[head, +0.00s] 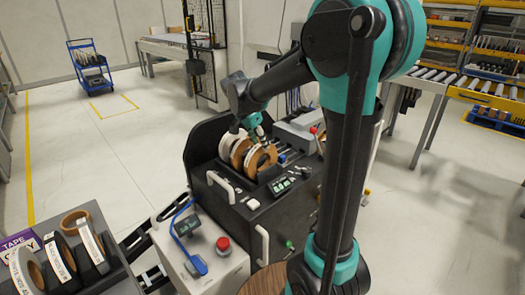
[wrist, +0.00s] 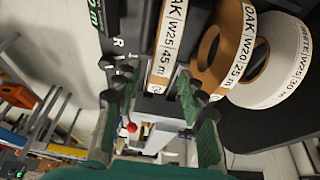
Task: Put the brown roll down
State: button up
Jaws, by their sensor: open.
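A brown roll with an oak label (wrist: 168,50) stands upright between my fingers in the wrist view. In the head view the brown roll (head: 251,162) is the front one of a row in the machine's holder. My gripper (wrist: 157,82) is open, with one finger on each side of this roll; I cannot tell whether they touch it. In the head view my gripper (head: 262,139) is at the top of the roll and partly hidden by its own wrist. A second brown roll (wrist: 212,75) and a white roll (wrist: 280,75) stand beside it.
The black machine (head: 232,200) has a raised panel behind the rolls and a control display (head: 280,186). A grey stand with a red button (head: 223,243) is in front. A dark rack (head: 105,280) with several labelled rolls is at lower left.

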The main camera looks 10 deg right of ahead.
jog(key=v, duration=0.6)
jog(key=shift+s+f, duration=0.1)
jog(key=s+d+f+n, duration=0.2)
jog(key=s+f, duration=0.1)
jog(key=s, duration=0.1)
jog(key=s+d+f+n+y, duration=0.1)
jog(key=s+d+f+n, duration=0.1)
jog(key=s+f, duration=0.1)
jog(key=s+d+f+n+y, duration=0.1)
jog(key=s+d+f+n, duration=0.1)
jog(key=s+f, duration=0.2)
jog(key=shift+s+d+f+t, duration=0.1)
jog(key=shift+s+f+t, duration=0.2)
jog(key=shift+f, duration=0.3)
jog(key=s+d+f+n+t+y, duration=0.1)
jog(key=s+f+n, duration=0.4)
jog(key=s+f, duration=0.3)
jog(key=s, duration=0.3)
jog(key=shift+d+f+y, duration=0.2)
jog(key=shift+f+y, duration=0.1)
jog(key=shift+f, duration=0.05)
jog(key=shift+c, duration=0.9)
